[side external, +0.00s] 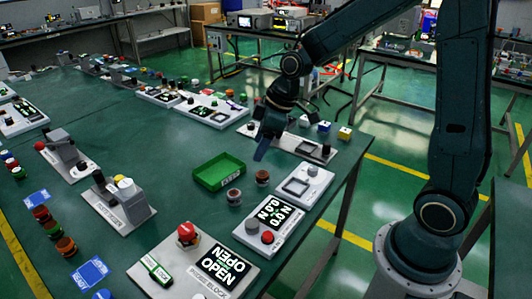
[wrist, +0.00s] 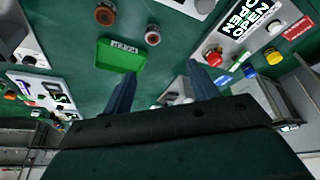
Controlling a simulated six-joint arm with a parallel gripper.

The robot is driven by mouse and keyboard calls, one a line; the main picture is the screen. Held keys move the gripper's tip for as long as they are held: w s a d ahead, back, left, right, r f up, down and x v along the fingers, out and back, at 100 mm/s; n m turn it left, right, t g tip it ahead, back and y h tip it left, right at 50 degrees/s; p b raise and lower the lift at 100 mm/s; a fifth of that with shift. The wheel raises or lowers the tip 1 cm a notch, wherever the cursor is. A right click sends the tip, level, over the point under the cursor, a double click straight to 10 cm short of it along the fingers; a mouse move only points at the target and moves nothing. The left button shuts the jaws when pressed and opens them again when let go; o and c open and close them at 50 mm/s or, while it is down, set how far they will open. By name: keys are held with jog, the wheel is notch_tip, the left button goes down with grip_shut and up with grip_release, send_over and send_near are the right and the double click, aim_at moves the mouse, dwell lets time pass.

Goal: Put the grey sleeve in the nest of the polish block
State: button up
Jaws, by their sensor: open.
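The grey sleeve (side external: 234,196) looks like a short grey ring with a reddish-brown centre, standing on the green table beside the green tray. It also shows in the wrist view (wrist: 153,35), beyond the fingertips. The polish block (side external: 205,285) is a pale plate at the near edge, with a red button, a green piece and an OPEN display. It shows at the upper right of the wrist view (wrist: 240,40). I cannot make out its nest clearly. My gripper (side external: 263,150) is open and empty, above the table behind the tray; its fingers also show in the wrist view (wrist: 160,85).
A green tray (side external: 220,171) sits beside the sleeve. An orange-brown ring (side external: 262,177) stands close to the sleeve. Clear table surrounds the tray's left side.

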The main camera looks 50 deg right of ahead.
jog(key=s+r+m+t+h, duration=0.1)
jog(key=s+r+m, duration=0.2)
jog(key=s, duration=0.7)
jog(key=s+r+m+t+h, duration=0.1)
jog(key=s+r+m, duration=0.2)
jog(key=s+r, duration=0.5)
jog(key=s+a, duration=0.1)
jog(key=s, duration=0.1)
jog(key=shift+s+r+m, duration=0.25)
jog(key=shift+s+m, duration=0.05)
jog(key=shift+s, duration=0.05)
jog(key=shift+o, duration=0.4)
jog(key=shift+s+d, duration=0.1)
jog(key=shift+s, duration=0.5)
jog(key=shift+w+m, duration=0.15)
jog(key=shift+m, duration=0.15)
jog(key=w+f+m+g+y, duration=0.15)
jog(key=w+f+m, duration=0.25)
jog(key=w+m, duration=0.9)
jog(key=w+d+f+m+g+y, duration=0.1)
jog(key=w+d+f+m+y, duration=0.1)
jog(key=w+f+m, duration=0.8)
jog(key=w+d+f, duration=0.1)
jog(key=w+f, duration=0.2)
jog(key=shift+w+f+m+g, duration=0.15)
jog(key=shift+w+m+g, duration=0.2)
jog(key=shift+m, duration=0.05)
